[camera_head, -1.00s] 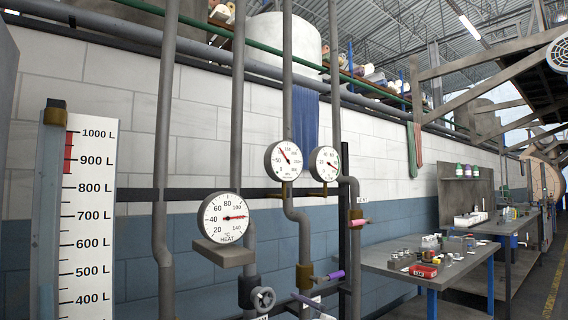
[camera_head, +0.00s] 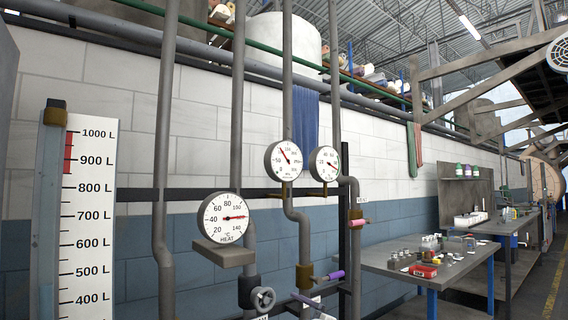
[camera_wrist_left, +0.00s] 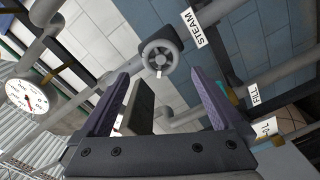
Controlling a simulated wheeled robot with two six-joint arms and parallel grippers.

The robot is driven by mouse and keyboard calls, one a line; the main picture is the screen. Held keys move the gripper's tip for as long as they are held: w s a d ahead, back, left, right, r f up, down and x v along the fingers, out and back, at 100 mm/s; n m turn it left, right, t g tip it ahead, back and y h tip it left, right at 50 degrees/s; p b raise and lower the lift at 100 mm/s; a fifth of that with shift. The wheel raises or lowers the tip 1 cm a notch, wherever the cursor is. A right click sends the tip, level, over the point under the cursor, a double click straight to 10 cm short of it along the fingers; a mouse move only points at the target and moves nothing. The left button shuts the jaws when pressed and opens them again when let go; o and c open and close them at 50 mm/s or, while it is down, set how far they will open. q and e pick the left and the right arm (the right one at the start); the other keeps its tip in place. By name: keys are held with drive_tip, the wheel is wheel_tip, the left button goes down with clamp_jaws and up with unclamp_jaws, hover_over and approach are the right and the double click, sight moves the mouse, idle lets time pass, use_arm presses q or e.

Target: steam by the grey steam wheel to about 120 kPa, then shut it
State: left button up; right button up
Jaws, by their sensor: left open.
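The grey steam wheel (camera_head: 263,299) sits on a pipe low on the wall in the head view. In the left wrist view the wheel (camera_wrist_left: 160,57) lies just beyond my left gripper (camera_wrist_left: 157,76), roughly between its fingertips and apart from them. A STEAM label (camera_wrist_left: 194,28) is beside it. My left gripper is open, with nothing held. A pressure gauge (camera_head: 283,160) above has its red needle at upper left, seemingly between 50 and 150. The units are too small to read. My right gripper is in neither view.
A heat dial (camera_head: 223,218) over a small shelf (camera_head: 224,255) stands left above the wheel. Another gauge (camera_head: 324,163) is to the right. A purple-handled valve (camera_head: 331,277) and a pink-handled valve (camera_head: 358,222) are close by. A side table (camera_head: 430,260) holds small items.

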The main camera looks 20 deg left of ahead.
sight(267, 299)
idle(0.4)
use_arm(q)
drive_tip(key=w+a+m+p, duration=0.2)
drive_tip(key=a+m+p, duration=0.1)
drive_tip(key=p, duration=0.4)
drive_tip(key=w+a+m+p, duration=0.2)
drive_tip(key=a+m+p, duration=0.1)
drive_tip(key=p, duration=0.4)
drive_tip(key=w+a+m+p, duration=0.2)
drive_tip(key=a+m+p, duration=0.2)
drive_tip(key=p, duration=0.2)
drive_tip(key=shift+w+r+p, duration=0.35)
drive_tip(key=shift+r+p, duration=0.05)
drive_tip(key=c, duration=1)
